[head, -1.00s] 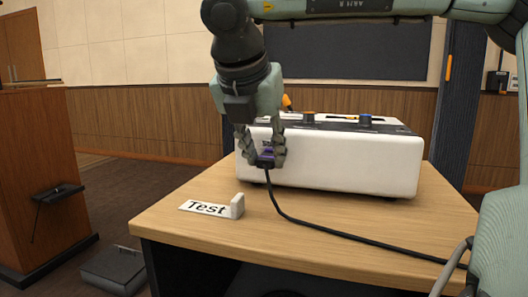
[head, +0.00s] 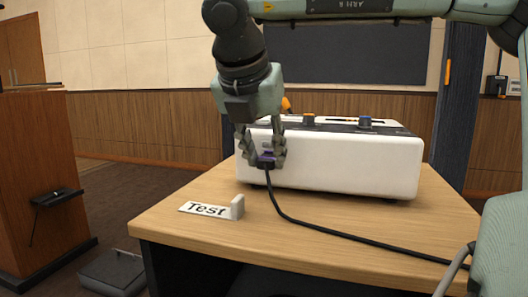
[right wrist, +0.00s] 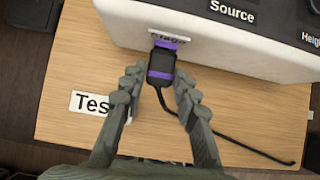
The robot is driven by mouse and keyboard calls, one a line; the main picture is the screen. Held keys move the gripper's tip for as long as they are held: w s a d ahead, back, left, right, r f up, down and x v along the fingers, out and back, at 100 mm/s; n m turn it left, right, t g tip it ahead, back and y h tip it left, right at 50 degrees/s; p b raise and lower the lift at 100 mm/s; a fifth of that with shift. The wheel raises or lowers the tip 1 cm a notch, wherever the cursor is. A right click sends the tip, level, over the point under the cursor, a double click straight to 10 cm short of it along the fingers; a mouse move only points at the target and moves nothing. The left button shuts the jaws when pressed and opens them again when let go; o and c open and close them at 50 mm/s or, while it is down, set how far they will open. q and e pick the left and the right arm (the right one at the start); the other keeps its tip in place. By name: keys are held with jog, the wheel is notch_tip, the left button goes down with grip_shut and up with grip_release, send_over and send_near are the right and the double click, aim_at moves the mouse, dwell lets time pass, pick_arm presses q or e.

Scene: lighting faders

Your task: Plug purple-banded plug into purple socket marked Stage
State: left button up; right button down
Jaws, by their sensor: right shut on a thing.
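The purple-banded plug (right wrist: 159,77) is dark, with a black cable running from its lower end. My right gripper (head: 265,156) is shut on the plug at the front face of the white console (head: 345,165). It also shows in the right wrist view (right wrist: 157,82), with one finger on each side of the plug. The purple socket (right wrist: 171,43) shows under a small, partly readable white label at the console's edge. The plug's head lies right at the socket; I cannot tell how deep it is in. My left gripper is not in view.
The black cable (head: 340,233) runs across the wooden table (head: 190,233) to the right. A white "Test" sign (head: 204,208) with a small upright block (head: 237,207) stands at the table's left front. The console top carries knobs. A wooden lectern (head: 35,180) stands at the left.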

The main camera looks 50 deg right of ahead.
jog(key=c, duration=1.1)
grip_release()
jog(key=shift+w+d, duration=0.1)
jog(key=shift+d, duration=0.1)
jog(key=shift+o, duration=0.2)
jog(key=shift+a, duration=0.1)
jog(key=v, duration=1.2)
